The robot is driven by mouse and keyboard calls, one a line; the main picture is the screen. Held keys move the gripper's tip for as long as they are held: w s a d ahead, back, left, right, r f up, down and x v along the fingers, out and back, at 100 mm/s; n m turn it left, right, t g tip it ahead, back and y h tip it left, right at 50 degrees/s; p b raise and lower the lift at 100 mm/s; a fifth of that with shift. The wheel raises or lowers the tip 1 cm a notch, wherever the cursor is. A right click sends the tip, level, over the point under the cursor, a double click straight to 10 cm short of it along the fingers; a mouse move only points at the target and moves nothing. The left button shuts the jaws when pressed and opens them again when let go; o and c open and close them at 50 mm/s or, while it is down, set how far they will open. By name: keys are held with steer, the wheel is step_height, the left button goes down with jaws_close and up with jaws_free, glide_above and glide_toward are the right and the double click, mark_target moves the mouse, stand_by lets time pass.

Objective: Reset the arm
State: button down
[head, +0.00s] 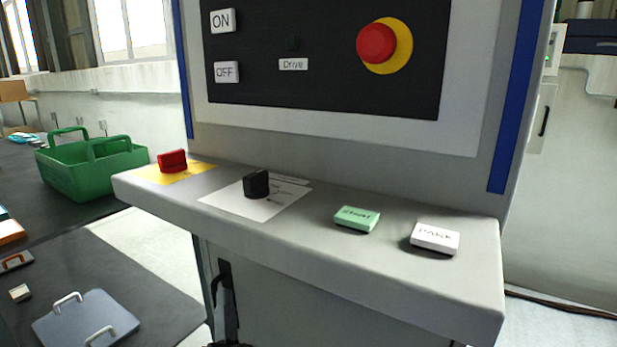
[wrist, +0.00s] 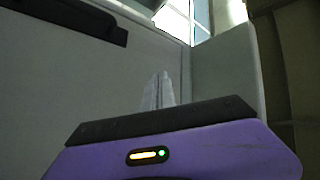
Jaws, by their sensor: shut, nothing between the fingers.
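My gripper (wrist: 160,90) shows only in the wrist view, with its pale grey fingers together and nothing between them. Its purple body with a small lit indicator fills the bottom of that view. The fingers point towards plain grey wall-like surfaces, and no object is near their tips. In the head view neither my arm nor my gripper shows.
In the head view a grey machine ledge (head: 300,243) carries a red knob (head: 172,161), black knob (head: 256,184), green START button (head: 357,219) and white PARK button (head: 435,238). A red emergency button (head: 376,44) is above. A green basket (head: 75,172) stands left on a dark bench.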

steer(key=s+d+f+n+g+y, duration=0.1)
steer(key=s+d+f+n, duration=0.25)
steer(key=d, duration=0.35)
steer(key=s+d+f+n+y, duration=0.1)
steer(key=s+d+f+n, duration=0.1)
steer(key=s+d, duration=0.35)
steer(key=s+d+f+n+g+h, duration=0.1)
steer(key=s+d+g+h, duration=0.1)
steer(key=s+d, duration=0.8)
steer(key=s+d+f+g+h, duration=0.25)
steer(key=s+d, duration=0.25)
steer(key=s, duration=0.9)
steer(key=s+d+f+n+g+h, duration=0.1)
steer(key=s+d+g+h, duration=0.15)
steer(key=s+d, duration=0.75)
step_height(320, 180, up, 25)
steer(key=s+a+p, duration=0.1)
steer(key=s+p, duration=0.1)
steer(key=p, duration=2.3)
steer(key=shift+a+r+h, duration=0.15)
steer(key=shift+a+h, duration=0.15)
steer(key=shift+a, duration=0.1)
